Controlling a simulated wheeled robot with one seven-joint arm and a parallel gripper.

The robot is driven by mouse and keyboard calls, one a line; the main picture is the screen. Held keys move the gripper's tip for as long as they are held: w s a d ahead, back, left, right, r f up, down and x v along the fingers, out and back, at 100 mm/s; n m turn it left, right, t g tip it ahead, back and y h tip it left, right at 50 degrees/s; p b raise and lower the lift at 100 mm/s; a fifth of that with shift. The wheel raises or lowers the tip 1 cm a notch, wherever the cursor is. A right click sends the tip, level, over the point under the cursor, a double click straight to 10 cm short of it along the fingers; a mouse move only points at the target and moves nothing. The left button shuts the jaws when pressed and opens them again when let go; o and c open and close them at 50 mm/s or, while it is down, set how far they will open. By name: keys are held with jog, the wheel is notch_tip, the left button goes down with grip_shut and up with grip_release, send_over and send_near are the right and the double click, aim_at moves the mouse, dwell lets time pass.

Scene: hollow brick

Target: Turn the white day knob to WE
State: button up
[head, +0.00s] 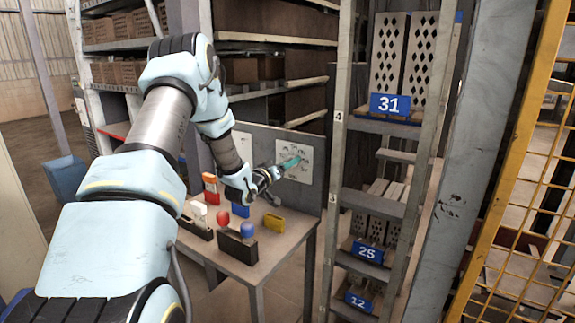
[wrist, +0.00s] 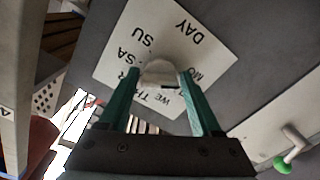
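The white day knob (wrist: 160,72) sits on a white plate (wrist: 115,62) with black letters. DAY, SU, SA, MO and WE can be read; other labels are partly hidden by the fingers. A short dark mark shows at the knob's lower edge, on the side toward WE; its exact aim is hard to tell. My gripper (wrist: 160,76) has a green finger on each side of the knob, with hardly any gap showing, and looks shut on it. In the head view the plate (head: 305,158) is on an upright grey panel, and my gripper (head: 290,162) reaches it and hides the knob.
A lever with a green ball (wrist: 281,165) is beside the plate. A shelf rack (head: 337,200) stands close on the right.

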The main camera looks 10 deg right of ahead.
grip_shut()
dwell(0.3)
jog(key=shift+f+b, duration=0.15)
jog(key=shift+b, duration=0.45)
jog(key=m+b, duration=0.2)
jog(key=b, duration=0.1)
jog(key=shift+f, duration=0.2)
jog(key=m+b, duration=0.5)
jog(key=b, duration=0.4)
jog(key=shift+f+m, duration=0.1)
jog(key=shift+m, duration=0.2)
jog(key=m+b, duration=0.5)
jog(key=b, duration=0.3)
jog(key=m+b, duration=0.1)
jog(key=b, duration=0.1)
jog(key=m+b, duration=0.1)
jog(key=m, duration=0.1)
jog(key=shift+r+b, duration=0.3)
jog(key=shift+b, duration=0.05)
jog(key=shift+r, duration=0.1)
